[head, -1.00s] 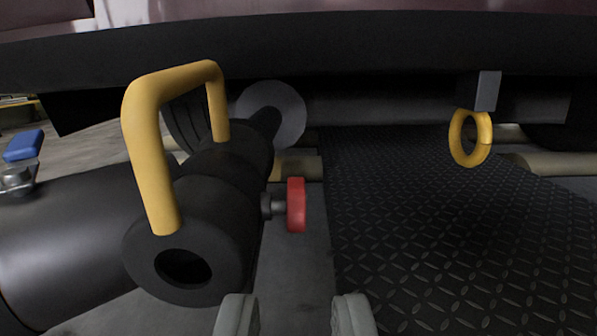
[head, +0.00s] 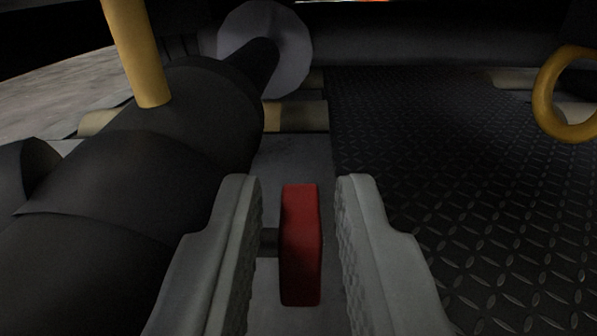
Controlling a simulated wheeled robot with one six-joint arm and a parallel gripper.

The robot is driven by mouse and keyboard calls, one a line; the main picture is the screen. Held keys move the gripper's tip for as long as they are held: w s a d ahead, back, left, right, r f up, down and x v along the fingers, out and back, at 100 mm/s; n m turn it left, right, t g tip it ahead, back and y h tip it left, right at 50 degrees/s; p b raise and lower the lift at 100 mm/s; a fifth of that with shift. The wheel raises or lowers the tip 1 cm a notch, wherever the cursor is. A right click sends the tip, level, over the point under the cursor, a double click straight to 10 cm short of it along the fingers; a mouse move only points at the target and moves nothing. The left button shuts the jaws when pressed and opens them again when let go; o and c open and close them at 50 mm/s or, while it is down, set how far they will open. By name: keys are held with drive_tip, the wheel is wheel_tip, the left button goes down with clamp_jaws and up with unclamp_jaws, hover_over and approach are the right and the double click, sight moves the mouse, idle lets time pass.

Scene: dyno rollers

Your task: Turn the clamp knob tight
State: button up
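The red clamp knob (head: 301,245) stands out on a short dark stem (head: 269,242) from the right side of a black cylindrical nozzle (head: 150,150). My gripper (head: 300,195) is open, with one grey finger on each side of the knob. Gaps show between the knob and both fingers, so neither seems to touch it. The left finger hides part of the stem and the nozzle's side. A yellow handle (head: 137,50) rises from the nozzle, its top out of view.
A yellow tow ring (head: 568,95) hangs at the right edge. A grey disc (head: 265,48) with a dark pipe lies beyond the nozzle. Black diamond-plate floor (head: 430,180) spreads clear to the right. The dark vehicle underside is overhead.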

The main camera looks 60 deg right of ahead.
drive_tip(key=shift+d, duration=0.15)
clamp_jaws()
drive_tip(key=shift+r, duration=0.1)
drive_tip(key=shift+w+d+r+g+y, duration=0.2)
drive_tip(key=shift+g+y, duration=0.3)
drive_tip(key=shift+y, duration=0.4)
drive_tip(key=shift+w+d+r+g+y, duration=0.15)
drive_tip(key=shift+g+y, duration=0.1)
drive_tip(key=shift+y, duration=0.35)
drive_tip(key=shift+s+d+f+g+y, duration=0.15)
drive_tip(key=shift+g+y, duration=0.1)
drive_tip(key=shift+y, duration=0.35)
drive_tip(key=shift+w+r, duration=0.1)
